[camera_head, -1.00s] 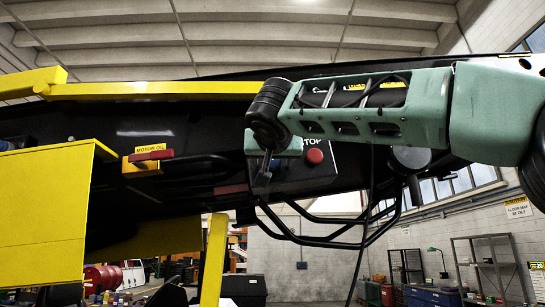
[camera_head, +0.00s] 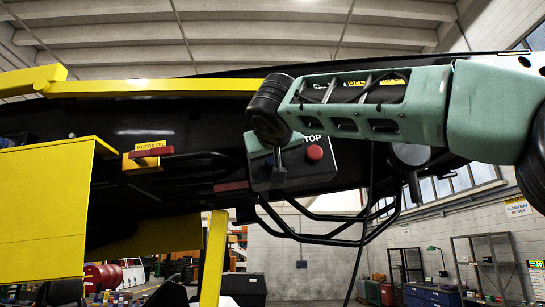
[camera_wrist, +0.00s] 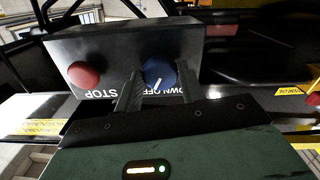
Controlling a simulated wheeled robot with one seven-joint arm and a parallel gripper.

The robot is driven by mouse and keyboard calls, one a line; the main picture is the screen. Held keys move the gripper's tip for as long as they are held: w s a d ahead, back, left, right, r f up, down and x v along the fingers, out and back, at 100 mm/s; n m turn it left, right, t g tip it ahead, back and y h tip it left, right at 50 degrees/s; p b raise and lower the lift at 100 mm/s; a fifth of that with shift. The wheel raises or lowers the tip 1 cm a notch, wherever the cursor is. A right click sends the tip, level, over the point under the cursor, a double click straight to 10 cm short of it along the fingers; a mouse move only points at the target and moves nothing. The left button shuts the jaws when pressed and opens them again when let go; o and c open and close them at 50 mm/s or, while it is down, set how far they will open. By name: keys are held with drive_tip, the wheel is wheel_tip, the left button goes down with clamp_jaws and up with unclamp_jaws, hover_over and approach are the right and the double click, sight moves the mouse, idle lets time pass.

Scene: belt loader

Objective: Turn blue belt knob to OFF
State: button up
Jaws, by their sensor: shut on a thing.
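The blue knob (camera_wrist: 158,72) sits on the dark control box (camera_wrist: 110,50) in the wrist view, with a white pointer line slanting down and left. My gripper (camera_wrist: 157,92) has one finger on each side of the knob and is shut on it. The lettering "OWN OFF" shows partly below the knob, between and beside the fingers. In the head view my gripper (camera_head: 278,167) is at the left part of the control box (camera_head: 315,178) and hides the knob.
A red stop button (camera_head: 314,153) is close to the right of my gripper in the head view; in the wrist view the button (camera_wrist: 84,74) is left of the fingers. Black tube rails (camera_head: 330,238) run below the box. A red-handled lever (camera_head: 152,153) is further left.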

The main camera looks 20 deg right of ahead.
drive_tip(key=n, duration=0.5)
idle(0.5)
drive_tip(key=o, duration=1)
drive_tip(key=shift+c, duration=0.2)
drive_tip(key=shift+s, duration=0.15)
drive_tip(key=b+v, duration=0.5)
drive_tip(key=v, duration=1.2)
